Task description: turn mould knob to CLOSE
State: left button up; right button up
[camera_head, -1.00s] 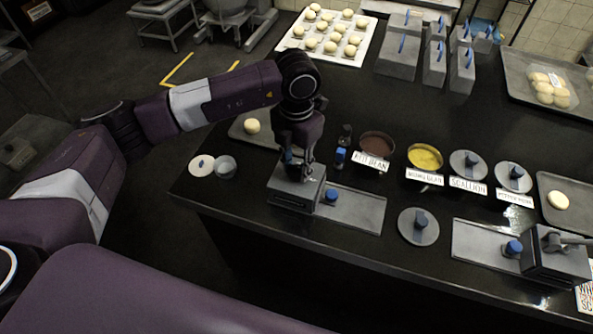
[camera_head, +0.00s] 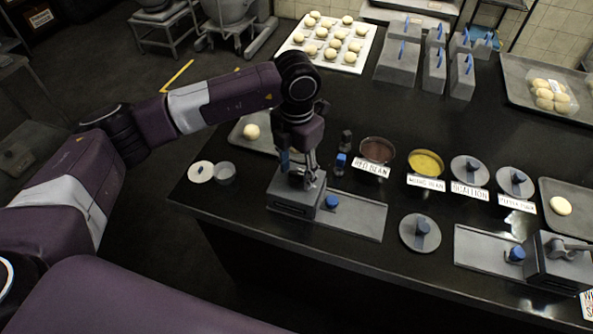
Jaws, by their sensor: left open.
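A grey box-shaped mould (camera_head: 291,209) stands near the front edge of the dark counter in the head view. A blue knob (camera_head: 331,202) sits at its right side, over a flat grey plate (camera_head: 358,217). My left gripper (camera_head: 301,178) is open and points down at the top of this mould. Its fingers cover most of the mould's top, so I cannot tell whether they touch a handle there. A similar mould (camera_head: 560,262) at the right has a lever on top and its own blue knob (camera_head: 516,254). The knob markings are too small to read. My right gripper is not in view.
Behind the gripper are a tray with a dough ball (camera_head: 250,132), small dark bottles (camera_head: 346,140) and a red bean bowl (camera_head: 377,150). A yellow filling bowl (camera_head: 426,163) and lidded containers stand to the right. A round lid (camera_head: 420,233) lies between the moulds.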

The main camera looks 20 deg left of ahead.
aim_at(296, 173)
pick_arm(q)
notch_tip(296, 173, up, 12)
jog(key=shift+f, duration=0.25)
jog(key=shift+s+f, duration=0.1)
dwell(0.5)
